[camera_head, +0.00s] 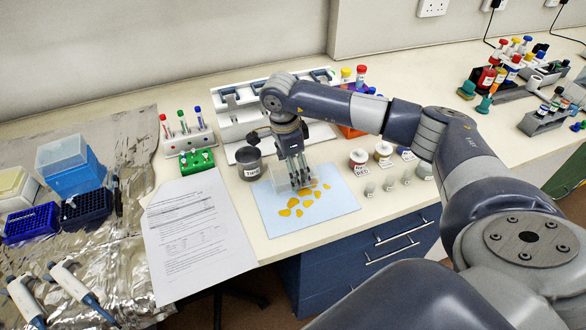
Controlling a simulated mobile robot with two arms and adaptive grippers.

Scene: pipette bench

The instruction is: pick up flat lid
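My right arm reaches in from the right, and its gripper (301,183) points down over the light blue mat (335,218). A clear, pale flat-looking piece (281,177) shows at the mat's back edge, beside and behind the fingers; it may be the flat lid, but its outline is unclear. The fingers hide part of it. I cannot tell whether they touch it or how far apart they are. Several yellow pieces (294,202) lie on the mat around and in front of the fingertips. My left gripper is not in view.
A dark metal cup (249,166) stands left of the gripper. Paper sheets (190,238) lie left of the mat. A green rack (197,162) sits behind them. Small labelled jars (358,161) and vials (370,189) stand right of the mat. The mat's front is clear.

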